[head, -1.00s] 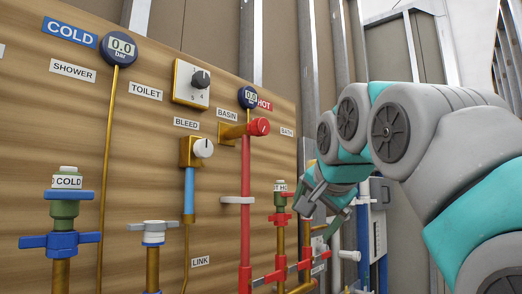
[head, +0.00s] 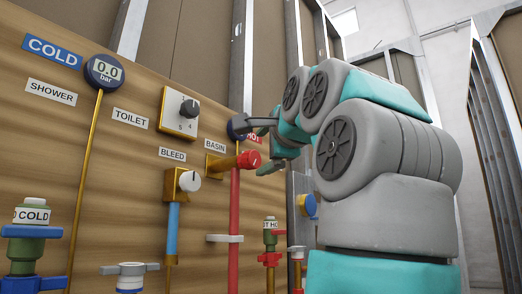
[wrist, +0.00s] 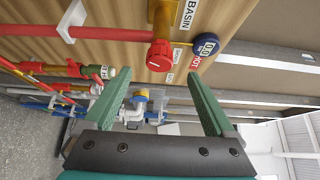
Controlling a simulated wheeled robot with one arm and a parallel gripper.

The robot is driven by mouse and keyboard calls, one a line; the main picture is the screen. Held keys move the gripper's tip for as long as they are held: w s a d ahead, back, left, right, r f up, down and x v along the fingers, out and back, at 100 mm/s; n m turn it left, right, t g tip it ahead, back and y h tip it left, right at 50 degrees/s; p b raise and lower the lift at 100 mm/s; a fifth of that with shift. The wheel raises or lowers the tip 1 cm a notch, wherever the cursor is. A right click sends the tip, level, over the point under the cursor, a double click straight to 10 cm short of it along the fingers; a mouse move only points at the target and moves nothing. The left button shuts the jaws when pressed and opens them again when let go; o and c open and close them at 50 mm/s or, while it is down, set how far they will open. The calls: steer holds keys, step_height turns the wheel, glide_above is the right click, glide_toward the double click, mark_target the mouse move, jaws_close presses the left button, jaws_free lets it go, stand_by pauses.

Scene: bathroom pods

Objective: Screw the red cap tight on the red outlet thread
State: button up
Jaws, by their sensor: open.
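The red cap (head: 248,159) sits on the end of the brass outlet (head: 217,166) beside the BASIN label, above the red pipe (head: 235,215). In the wrist view, the red cap (wrist: 160,56) shows its ribbed round face. The thread under it is hidden, so I cannot tell how tightly it sits. My gripper (wrist: 157,76) is open and empty. Its two green fingers point at the board, with the cap ahead of and roughly between their tips, not gripped. In the head view, my gripper (head: 262,145) is right by the cap, partly hidden by my arm.
A dark blue gauge (wrist: 206,45) with a HOT label is close to the right finger in the wrist view. The BLEED valve (head: 189,181) and a white switch plate (head: 179,112) are left of the outlet. A green-bodied hot valve (head: 270,237) is lower right.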

mark_target(254, 158)
steer(key=p+x, duration=0.2)
steer(key=x, duration=0.5)
steer(key=shift+w, duration=0.1)
steer(key=shift+f, duration=0.1)
jaws_close()
steer(key=shift+p, duration=0.35)
steer(key=shift+r+m+p, duration=0.2)
steer(key=shift+m+p, duration=0.1)
steer(key=shift+p, duration=0.1)
steer(key=shift+m+g+p, duration=0.8)
steer(key=shift+p, duration=0.7)
steer(key=shift+f+p, duration=0.15)
steer(key=shift+p, duration=0.3)
